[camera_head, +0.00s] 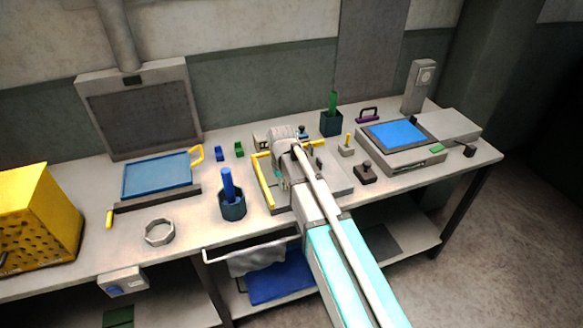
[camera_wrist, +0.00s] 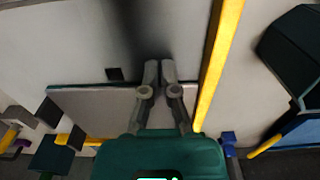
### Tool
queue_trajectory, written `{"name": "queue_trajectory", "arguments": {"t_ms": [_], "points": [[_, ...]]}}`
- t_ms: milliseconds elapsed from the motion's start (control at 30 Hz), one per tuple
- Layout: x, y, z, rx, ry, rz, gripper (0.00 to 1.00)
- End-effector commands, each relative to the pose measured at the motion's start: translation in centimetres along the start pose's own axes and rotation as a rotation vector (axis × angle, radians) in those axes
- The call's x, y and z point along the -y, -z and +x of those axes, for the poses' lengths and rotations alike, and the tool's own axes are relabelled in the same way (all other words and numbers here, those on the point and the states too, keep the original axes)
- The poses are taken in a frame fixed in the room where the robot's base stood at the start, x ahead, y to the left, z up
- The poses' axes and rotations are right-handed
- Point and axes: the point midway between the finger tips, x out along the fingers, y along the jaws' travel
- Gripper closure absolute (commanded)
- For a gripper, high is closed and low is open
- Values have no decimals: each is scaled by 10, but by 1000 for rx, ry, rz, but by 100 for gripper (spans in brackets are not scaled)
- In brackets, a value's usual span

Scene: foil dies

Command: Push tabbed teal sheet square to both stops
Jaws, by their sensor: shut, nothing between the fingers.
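A long yellow stop bar (camera_head: 265,180) runs along the board's left side. A yellow bar also shows close to the right of the fingers in the wrist view (camera_wrist: 220,65). I cannot make out the tabbed teal sheet with certainty in either view; my arm and gripper hide part of the board.
A dark cup with a blue handle (camera_head: 232,206) stands left of the board. A blue tray (camera_head: 155,178) lies farther left. A black-knobbed block (camera_head: 365,174) and a station with a blue top (camera_head: 397,133) are to the right.

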Motion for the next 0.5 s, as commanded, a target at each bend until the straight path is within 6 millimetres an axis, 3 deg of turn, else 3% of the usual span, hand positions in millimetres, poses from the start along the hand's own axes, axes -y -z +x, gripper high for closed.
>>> {"name": "queue_trajectory", "arguments": {"t_ms": [500], "points": [[0,0,8,0,0,0,100]]}}
